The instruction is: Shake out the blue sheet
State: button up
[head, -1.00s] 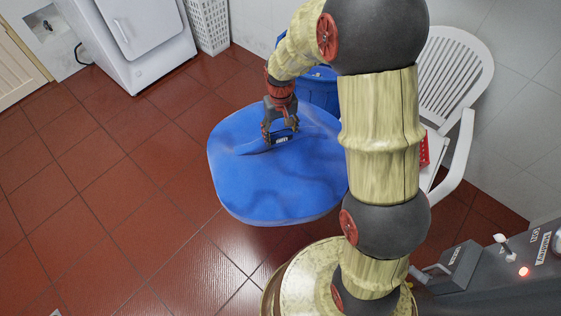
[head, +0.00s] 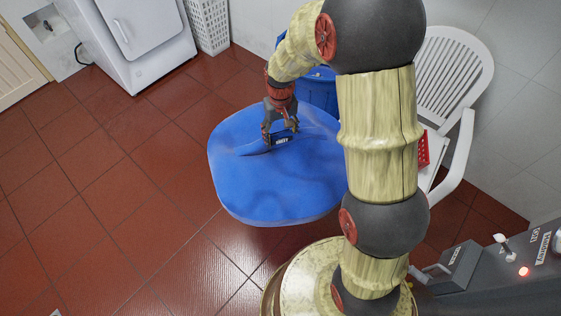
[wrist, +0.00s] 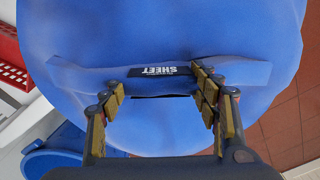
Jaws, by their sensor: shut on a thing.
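The blue sheet (head: 270,185) spreads out wide and rounded below my gripper in the head view, over the red tiled floor. It fills most of the wrist view (wrist: 170,30). A raised fold runs across it with a dark label reading SHEET (wrist: 160,71). My gripper (head: 280,138) is shut on the sheet at this fold. In the wrist view its padded fingers (wrist: 160,95) stand at both sides of the label. My arm hides the sheet's right edge in the head view.
A blue bin (head: 318,88) stands behind the sheet. A white plastic chair (head: 455,75) with a red basket (head: 423,150) is at the right. A white appliance (head: 130,40) and white laundry basket (head: 208,25) stand at the back. The tiled floor (head: 100,200) at left is clear.

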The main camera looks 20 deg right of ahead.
aim_at(281, 144)
notch_tip(281, 144, down, 6)
jog(key=shift+w+r, duration=0.1)
jog(key=shift+r, duration=0.25)
jog(key=shift+r, duration=10.05)
notch_tip(281, 144, down, 20)
jog(key=shift+f, duration=0.1)
